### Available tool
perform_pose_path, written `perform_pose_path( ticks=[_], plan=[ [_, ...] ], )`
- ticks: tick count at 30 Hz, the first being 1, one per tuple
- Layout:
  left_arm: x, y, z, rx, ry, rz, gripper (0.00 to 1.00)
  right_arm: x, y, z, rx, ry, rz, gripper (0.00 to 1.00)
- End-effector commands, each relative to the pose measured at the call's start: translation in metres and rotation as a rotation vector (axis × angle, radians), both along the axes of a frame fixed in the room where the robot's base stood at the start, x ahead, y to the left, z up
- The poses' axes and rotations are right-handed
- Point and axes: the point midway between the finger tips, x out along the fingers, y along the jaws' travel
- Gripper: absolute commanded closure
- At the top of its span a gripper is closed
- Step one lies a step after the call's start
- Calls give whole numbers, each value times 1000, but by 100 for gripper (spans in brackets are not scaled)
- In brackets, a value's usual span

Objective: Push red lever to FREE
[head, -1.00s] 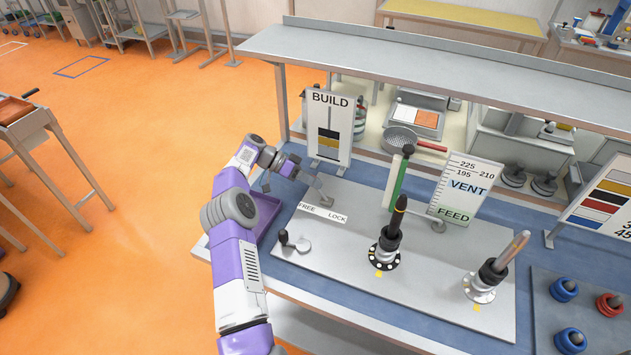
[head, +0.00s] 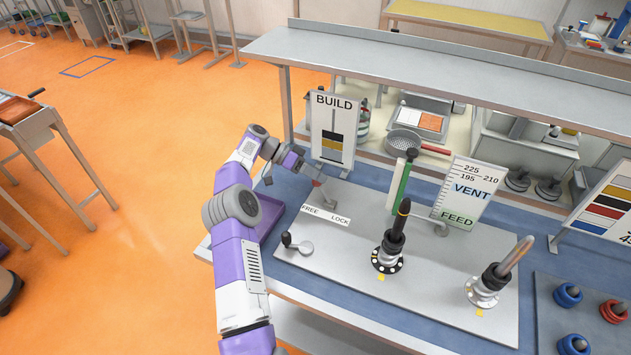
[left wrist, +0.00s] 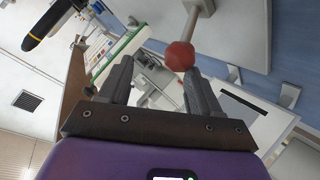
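The red lever has a red ball knob (left wrist: 180,56) on a thin grey rod. In the head view the knob (head: 317,183) shows as a small red spot at my left gripper (head: 313,180), above the FREE / LOCK label (head: 326,215). FREE is on the label's left, LOCK on its right. In the left wrist view my left gripper (left wrist: 158,66) has its two fingers apart with nothing held. The knob is at the tip of the right-hand finger; I cannot tell whether they touch. My right gripper is not in view.
The BUILD sign (head: 332,130) stands just behind the gripper. A small black-knobbed crank (head: 297,244) and two upright screws are nearer. A shelf (head: 450,70) overhangs the back.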

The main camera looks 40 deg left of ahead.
Motion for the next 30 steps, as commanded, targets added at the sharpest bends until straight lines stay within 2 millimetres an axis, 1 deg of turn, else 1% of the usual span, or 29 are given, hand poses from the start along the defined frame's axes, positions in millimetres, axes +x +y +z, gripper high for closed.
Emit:
perform_pose_path(
  ticks=[1,3,6,9,15,30],
  plan=[
    [0,1,14,3,-4,-1,42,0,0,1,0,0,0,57],
    [-1,1,28,2,-4,-1,42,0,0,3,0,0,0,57],
    [-1,1,43,2,-3,0,42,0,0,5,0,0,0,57],
    [0,0,54,0,-2,0,42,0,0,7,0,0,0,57],
    [-1,0,60,-2,-1,-1,42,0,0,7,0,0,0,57],
    [-1,0,60,-1,-1,0,42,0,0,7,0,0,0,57]
  ],
)
